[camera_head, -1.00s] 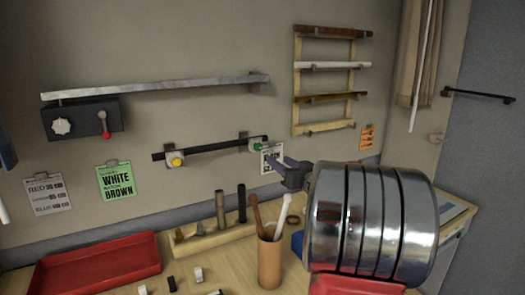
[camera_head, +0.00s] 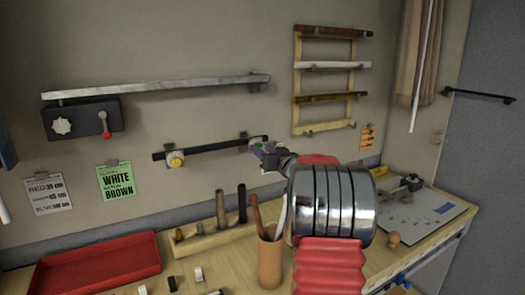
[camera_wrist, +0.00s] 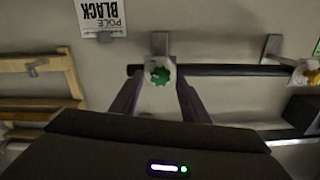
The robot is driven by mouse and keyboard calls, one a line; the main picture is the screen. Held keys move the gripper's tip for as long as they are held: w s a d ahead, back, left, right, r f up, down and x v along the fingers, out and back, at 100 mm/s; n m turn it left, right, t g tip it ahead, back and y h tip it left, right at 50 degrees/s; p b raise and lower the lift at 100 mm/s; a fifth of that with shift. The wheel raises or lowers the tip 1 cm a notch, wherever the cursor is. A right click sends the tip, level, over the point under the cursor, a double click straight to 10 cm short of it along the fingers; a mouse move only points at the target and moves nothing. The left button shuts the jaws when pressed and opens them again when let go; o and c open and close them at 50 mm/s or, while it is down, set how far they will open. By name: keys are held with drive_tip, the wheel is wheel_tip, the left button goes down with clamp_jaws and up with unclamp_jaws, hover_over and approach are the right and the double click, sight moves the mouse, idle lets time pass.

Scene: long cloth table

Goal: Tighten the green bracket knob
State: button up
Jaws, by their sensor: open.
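The green bracket knob (camera_wrist: 160,75) is a small toothed wheel on a pale bracket that carries a black rail (camera_wrist: 220,70). It shows in the middle of the wrist view, between and just beyond my finger ends. My gripper (camera_wrist: 157,92) is open and empty, with one finger on each side of the knob's line. In the head view my gripper (camera_head: 268,156) is at the right end of the black rail (camera_head: 210,147) and mostly hides the green knob. I cannot tell whether the fingers touch it.
A yellow knob (camera_head: 177,161) sits on the rail's left bracket. A wooden rack (camera_head: 297,90) hangs to the right. Below, a brown cup (camera_head: 270,263) with sticks, a wooden peg block (camera_head: 208,240) and a red tray (camera_head: 95,268) stand on the table.

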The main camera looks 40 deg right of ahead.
drive_tip(key=shift+w+d, duration=0.1)
drive_tip(key=shift+w, duration=0.3)
drive_tip(key=shift+c, duration=0.2)
drive_tip(key=c, duration=1)
drive_tip(key=shift+n, duration=1)
drive_tip(key=o, duration=1)
